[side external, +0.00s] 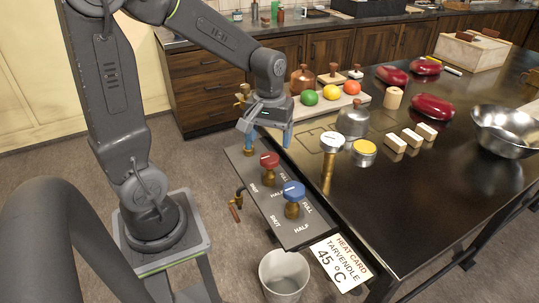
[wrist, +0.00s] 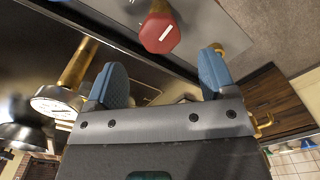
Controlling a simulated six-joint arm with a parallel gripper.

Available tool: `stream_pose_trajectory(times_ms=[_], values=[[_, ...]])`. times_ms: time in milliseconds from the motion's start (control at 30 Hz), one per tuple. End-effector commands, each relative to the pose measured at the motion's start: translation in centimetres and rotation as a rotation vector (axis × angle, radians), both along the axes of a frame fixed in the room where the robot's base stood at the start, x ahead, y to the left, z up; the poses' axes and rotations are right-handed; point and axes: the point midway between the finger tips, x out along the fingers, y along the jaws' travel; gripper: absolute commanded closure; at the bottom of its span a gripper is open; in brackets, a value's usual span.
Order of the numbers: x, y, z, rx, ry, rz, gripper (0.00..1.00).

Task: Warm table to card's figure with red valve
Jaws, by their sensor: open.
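The red valve (side external: 269,161) stands on the dark valve panel (side external: 258,205) at the table's near edge, beside the blue valve (side external: 293,190). Both have SHUT, HALF and FULL marks around them. In the wrist view the red valve (wrist: 160,30) shows a white line on its knob, beyond the fingertips and apart from them. My gripper (side external: 268,138) is open and empty, above the back end of the panel. Its blue fingertips also show in the wrist view (wrist: 160,75).
A bucket (side external: 284,276) stands on the floor below the panel.

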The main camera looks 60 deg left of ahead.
Motion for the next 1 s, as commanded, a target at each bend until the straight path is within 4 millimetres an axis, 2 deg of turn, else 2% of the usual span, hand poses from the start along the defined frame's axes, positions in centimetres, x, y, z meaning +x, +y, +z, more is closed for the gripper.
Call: stream_pose_trajectory(times_ms=[100,300,467,733,1000], values=[[-0.1,0.0,-2.5,-0.002,0.005,-0.001,0.22],[0.0,0.0,-5.1,-0.001,0.002,-0.001,0.22],[0.0,0.0,-6.0,0.000,0.000,-0.002,0.22],[0.0,0.0,-6.1,0.000,-0.001,-0.002,0.22],[0.0,0.0,-6.0,0.001,-0.002,-0.002,0.47]])
